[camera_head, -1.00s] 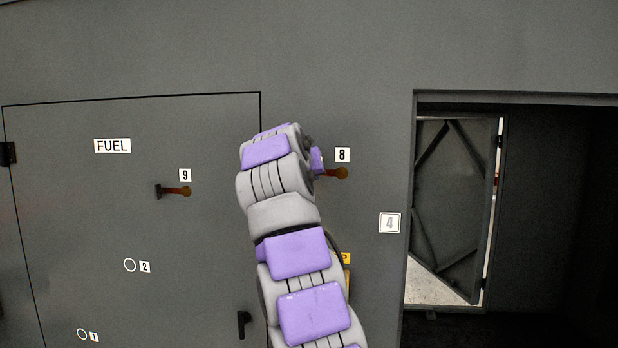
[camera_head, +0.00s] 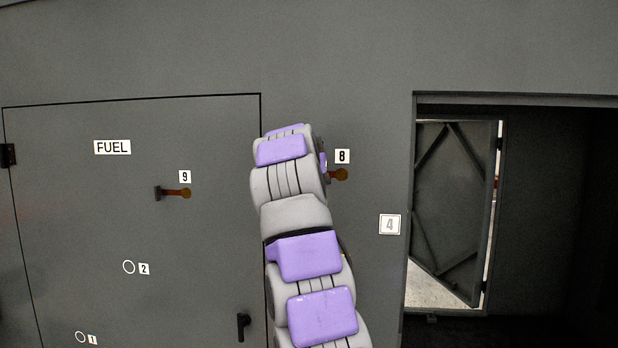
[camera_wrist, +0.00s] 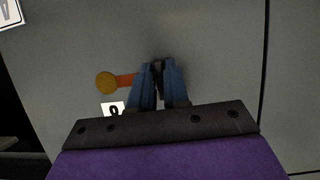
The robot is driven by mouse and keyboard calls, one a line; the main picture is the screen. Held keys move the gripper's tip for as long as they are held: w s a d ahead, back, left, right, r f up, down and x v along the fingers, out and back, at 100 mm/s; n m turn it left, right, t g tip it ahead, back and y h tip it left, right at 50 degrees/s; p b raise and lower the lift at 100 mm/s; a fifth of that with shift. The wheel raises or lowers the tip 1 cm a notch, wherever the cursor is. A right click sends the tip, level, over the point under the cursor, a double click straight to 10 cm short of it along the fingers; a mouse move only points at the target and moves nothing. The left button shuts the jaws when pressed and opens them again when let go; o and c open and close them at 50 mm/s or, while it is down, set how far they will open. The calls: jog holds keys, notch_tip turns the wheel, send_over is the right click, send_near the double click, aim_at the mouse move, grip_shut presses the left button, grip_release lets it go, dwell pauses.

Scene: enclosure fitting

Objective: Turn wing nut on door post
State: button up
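The wing nut by label 8 is an orange-red handle with a round orange end (camera_head: 341,174), on the grey post between the fuel door and the doorway. My arm hides its left part in the head view. In the wrist view, its round end (camera_wrist: 106,83) lies left of my gripper (camera_wrist: 158,68), and its red bar runs right to the fingers. The two blue fingers stand close together, one on each side of a dark piece at the bar's inner end. Whether they press on it cannot be told. My gripper is hidden in the head view.
A similar handle (camera_head: 178,193) by label 9 sits on the closed FUEL door (camera_head: 80,230). A black door handle (camera_head: 243,326) is low on that door. On the right is an open doorway with a braced panel door (camera_head: 452,210) standing inside.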

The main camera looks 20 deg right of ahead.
jog(key=shift+o, duration=1.4)
jog(key=shift+w+f, duration=0.15)
jog(key=shift+w, duration=0.15)
jog(key=shift+o, duration=0.7)
jog(key=b+v, duration=0.1)
jog(key=v, duration=1.6)
jog(key=shift+s+a, duration=0.2)
jog(key=shift+s, duration=0.1)
jog(key=s+a+f+n+g+y+b, duration=0.1)
jog(key=s+f+n+g+y+b, duration=0.3)
jog(key=f, duration=1.1)
jog(key=s+a+f+g+b, duration=0.15)
jog(key=s+f, duration=0.45)
jog(key=f, duration=1)
jog(key=s+a+f+n+g+y+b, duration=0.1)
jog(key=s+a+f+g, duration=0.2)
jog(key=s+f, duration=1)
jog(key=s+a+f+n+g+y+b, duration=0.1)
jog(key=s+a+f+g, duration=0.3)
jog(key=s+f, duration=1)
jog(key=shift+a+f+n+y+b, duration=0.3)
jog(key=shift+f+y+b, duration=0.25)
jog(key=shift+f+y, duration=0.35)
